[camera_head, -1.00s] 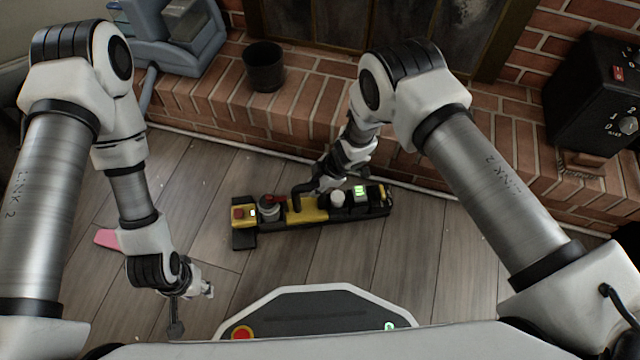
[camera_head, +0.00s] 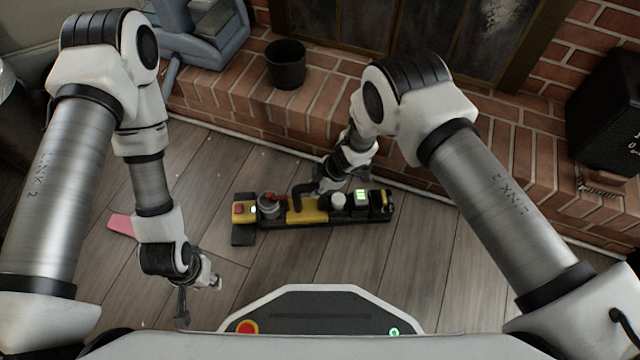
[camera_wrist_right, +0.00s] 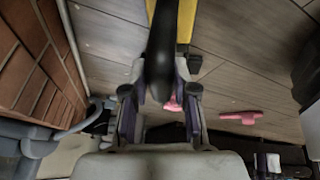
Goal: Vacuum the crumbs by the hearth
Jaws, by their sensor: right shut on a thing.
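The left end of the vacuum has a red button and a flat black foot. Small pale specks, likely crumbs (camera_head: 209,152), dot the floor between the vacuum and the hearth's left part. My left gripper (camera_head: 200,302) is empty low over the floor, left of my base, with its fingers apart.
The brick hearth (camera_head: 320,110) runs along the back, with a dark bucket (camera_head: 286,66) and a blue-grey appliance (camera_head: 205,45) on it. A black box (camera_head: 605,110) stands at the right. A pink item (camera_head: 122,225) lies on the floor at left. Floor right of the vacuum is clear.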

